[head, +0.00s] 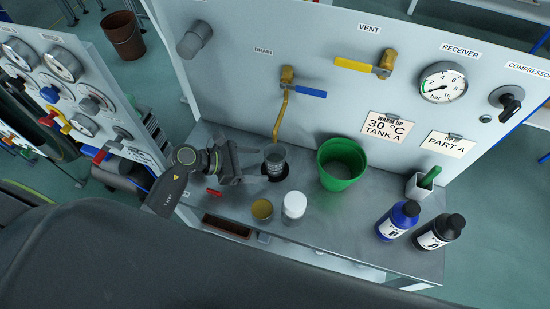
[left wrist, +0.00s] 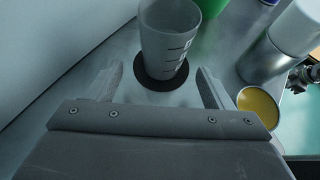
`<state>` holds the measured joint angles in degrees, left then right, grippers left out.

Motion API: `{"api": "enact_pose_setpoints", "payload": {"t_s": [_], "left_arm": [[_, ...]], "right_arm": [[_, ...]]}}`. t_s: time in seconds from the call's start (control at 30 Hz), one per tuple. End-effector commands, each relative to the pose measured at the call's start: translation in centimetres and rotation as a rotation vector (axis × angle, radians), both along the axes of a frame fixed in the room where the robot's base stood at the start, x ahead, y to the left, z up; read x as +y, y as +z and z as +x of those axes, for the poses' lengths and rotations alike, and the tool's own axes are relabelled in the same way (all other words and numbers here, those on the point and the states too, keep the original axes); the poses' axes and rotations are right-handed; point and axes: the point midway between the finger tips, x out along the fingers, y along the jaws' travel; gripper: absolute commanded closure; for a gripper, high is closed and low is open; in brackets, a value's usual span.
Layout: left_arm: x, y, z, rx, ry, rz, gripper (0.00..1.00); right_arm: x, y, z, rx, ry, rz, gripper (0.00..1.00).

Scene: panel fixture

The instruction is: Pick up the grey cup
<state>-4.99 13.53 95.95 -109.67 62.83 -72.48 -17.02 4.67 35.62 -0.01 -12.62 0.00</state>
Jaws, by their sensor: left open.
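The grey cup (head: 275,158) stands upright on a dark round mat (head: 265,172) on the metal shelf, below the drain spout. It is a translucent grey beaker with dark marks. It also shows in the left wrist view (left wrist: 168,40), on the black mat (left wrist: 160,78), ahead of my jaws. My left gripper (head: 252,161) is open and empty just left of the cup in the head view. In the left wrist view its two fingers (left wrist: 160,88) are spread, with the cup beyond and between their tips. My right gripper is not in view.
Blue (head: 398,221) and black (head: 438,231) bottles stand at the right. The panel with valves rises behind. The drain pipe (head: 279,115) hangs above the cup.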

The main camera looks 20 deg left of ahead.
Motion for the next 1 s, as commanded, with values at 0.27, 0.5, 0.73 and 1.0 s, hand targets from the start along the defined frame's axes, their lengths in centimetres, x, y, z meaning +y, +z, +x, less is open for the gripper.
{"api": "enact_pose_setpoints", "payload": {"t_s": [0.27, 0.5, 0.73, 1.0], "left_arm": [[-1.8, -0.1, 0.9, 0.001, 0.000, -0.003, 0.25], [-4.6, -1.2, 2.4, 0.002, 0.001, -0.003, 0.25], [-5.3, -1.8, 2.8, 0.000, 0.000, 0.000, 0.25], [-5.2, -1.8, 2.8, 0.000, 0.000, 0.000, 0.40]], "right_arm": [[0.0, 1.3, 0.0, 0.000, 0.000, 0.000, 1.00], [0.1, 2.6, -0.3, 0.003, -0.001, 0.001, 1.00], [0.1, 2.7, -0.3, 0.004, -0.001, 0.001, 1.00], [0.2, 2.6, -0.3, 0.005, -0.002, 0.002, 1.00]]}}
